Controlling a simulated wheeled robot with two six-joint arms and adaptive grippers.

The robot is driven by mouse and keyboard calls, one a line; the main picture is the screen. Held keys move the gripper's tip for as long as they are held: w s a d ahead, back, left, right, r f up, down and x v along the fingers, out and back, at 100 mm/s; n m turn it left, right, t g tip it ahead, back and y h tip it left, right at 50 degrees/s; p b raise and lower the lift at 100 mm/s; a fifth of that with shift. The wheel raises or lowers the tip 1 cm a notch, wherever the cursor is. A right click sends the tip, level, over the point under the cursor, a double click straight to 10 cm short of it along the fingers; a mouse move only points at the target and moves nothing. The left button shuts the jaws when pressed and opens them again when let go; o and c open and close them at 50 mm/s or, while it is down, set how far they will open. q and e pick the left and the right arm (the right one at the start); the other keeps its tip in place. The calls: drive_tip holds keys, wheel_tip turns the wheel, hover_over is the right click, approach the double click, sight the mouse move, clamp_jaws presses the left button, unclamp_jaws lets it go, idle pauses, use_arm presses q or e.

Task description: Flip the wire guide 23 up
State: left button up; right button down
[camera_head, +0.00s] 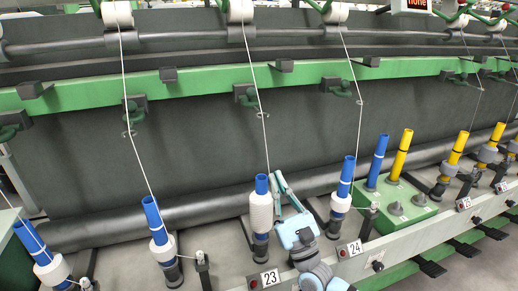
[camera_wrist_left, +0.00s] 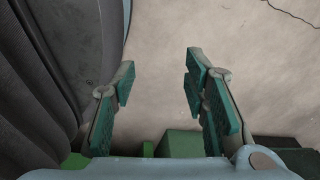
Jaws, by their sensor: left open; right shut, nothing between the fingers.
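Wire guide 23 (camera_head: 247,95) is the small dark green piece on the green rail above the spindle labelled 23. It hangs low from the rail, and a white thread runs past it; its fine tilt is too small to tell. Below it stands a blue tube (camera_head: 261,184) with white yarn wound on it (camera_head: 261,212). My right gripper (camera_head: 279,183) is shut and empty, just right of this tube and well below the guide. My left gripper (camera_wrist_left: 160,70) is open and empty in the left wrist view, over pale floor; the head view does not show it.
Neighbouring guides (camera_head: 134,106) (camera_head: 336,86) hang along the green rail (camera_head: 200,86). Bobbins stand on both sides, including spindle 24's (camera_head: 341,200). A green tray (camera_head: 408,212) with blue and yellow tubes is at the right. Taut threads cross the space before the dark panel.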

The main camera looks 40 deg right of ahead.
drive_tip(key=x, duration=0.2)
drive_tip(key=p+x, duration=0.1)
drive_tip(key=x, duration=0.5)
drive_tip(key=shift+s+d+r, duration=0.2)
drive_tip(key=shift+r, duration=0.15)
use_arm(q)
drive_tip(key=r+p, duration=0.1)
drive_tip(key=s+d+r+p, duration=0.1)
drive_tip(key=r, duration=0.1)
drive_tip(key=shift+s+d+r+p, duration=0.25)
drive_tip(key=shift+s+r+p, duration=0.1)
drive_tip(key=shift+p, duration=0.05)
use_arm(e)
drive_tip(key=r, duration=0.4)
drive_tip(key=shift+w+a+r, duration=0.2)
drive_tip(key=shift+w+a, duration=0.2)
use_arm(q)
drive_tip(key=shift+a+r, duration=0.1)
